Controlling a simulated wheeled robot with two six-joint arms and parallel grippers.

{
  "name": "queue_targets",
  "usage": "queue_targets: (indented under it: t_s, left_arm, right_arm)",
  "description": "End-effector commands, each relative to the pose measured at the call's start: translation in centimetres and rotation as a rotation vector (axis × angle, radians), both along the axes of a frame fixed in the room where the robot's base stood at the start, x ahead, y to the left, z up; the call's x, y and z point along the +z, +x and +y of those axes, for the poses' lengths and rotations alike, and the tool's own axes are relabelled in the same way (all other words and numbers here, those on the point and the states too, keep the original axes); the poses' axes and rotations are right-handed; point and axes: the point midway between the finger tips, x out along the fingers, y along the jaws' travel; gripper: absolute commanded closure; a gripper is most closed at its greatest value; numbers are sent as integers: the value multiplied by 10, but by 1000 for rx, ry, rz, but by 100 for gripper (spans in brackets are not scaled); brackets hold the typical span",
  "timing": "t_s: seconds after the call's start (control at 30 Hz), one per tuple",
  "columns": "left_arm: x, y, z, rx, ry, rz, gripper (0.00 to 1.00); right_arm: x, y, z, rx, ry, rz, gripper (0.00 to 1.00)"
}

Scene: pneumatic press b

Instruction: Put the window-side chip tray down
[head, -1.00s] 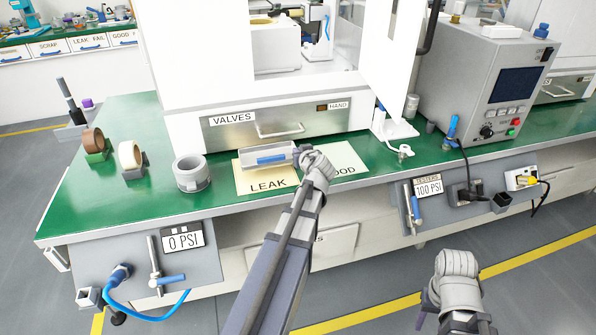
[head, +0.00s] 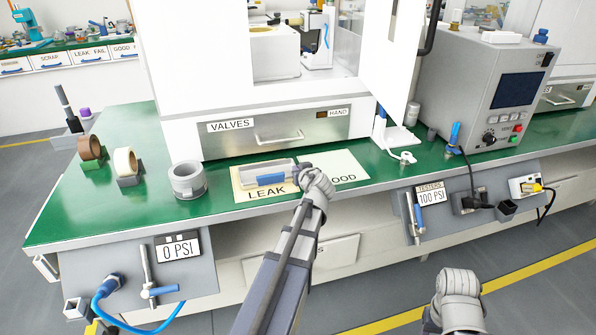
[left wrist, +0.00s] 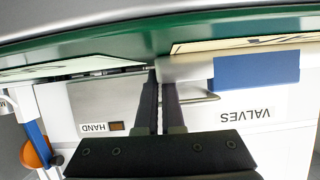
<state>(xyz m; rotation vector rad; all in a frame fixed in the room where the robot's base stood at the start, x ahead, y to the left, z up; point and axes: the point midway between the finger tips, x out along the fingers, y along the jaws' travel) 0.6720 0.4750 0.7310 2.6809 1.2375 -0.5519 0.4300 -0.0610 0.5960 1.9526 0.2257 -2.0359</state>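The chip tray (head: 268,173) is a pale, shallow tray with a blue label on its front. It is over the yellow LEAK card (head: 243,191); I cannot tell whether it touches the card. My left gripper (head: 299,176) is at the tray's right end in the head view. In the left wrist view its two fingers (left wrist: 161,75) are close together at the end of the tray (left wrist: 188,69), seemingly shut on its end wall. The blue label (left wrist: 256,70) shows there too. My right gripper (head: 450,318) is low at the right, empty of anything visible, its fingers mostly hidden.
A pale green GOOD card (head: 345,168) lies right of the LEAK card. A grey ring-shaped part (head: 188,181) and tape rolls (head: 126,162) stand to the left. The VALVES drawer (head: 275,133) is behind the tray. The bench's front edge is close in front.

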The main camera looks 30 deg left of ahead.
Motion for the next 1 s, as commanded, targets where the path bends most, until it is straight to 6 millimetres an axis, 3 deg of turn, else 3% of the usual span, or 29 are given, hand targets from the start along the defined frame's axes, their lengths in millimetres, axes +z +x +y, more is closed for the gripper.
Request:
queue_targets:
  t_s: [0.03,0.27,0.6,1.0]
  left_arm:
    - [-1,0,0,0,0,0,92]
    - [-1,0,0,0,0,0,66]
    - [5,0,0,0,0,0,65]
    - [35,-48,-56,-2,0,0,65]
  right_arm:
    - [-1,0,0,0,0,0,48]
    - [0,0,0,0,0,0,48]
    - [5,0,0,0,0,0,48]
    - [35,0,1,-1,5,2,48]
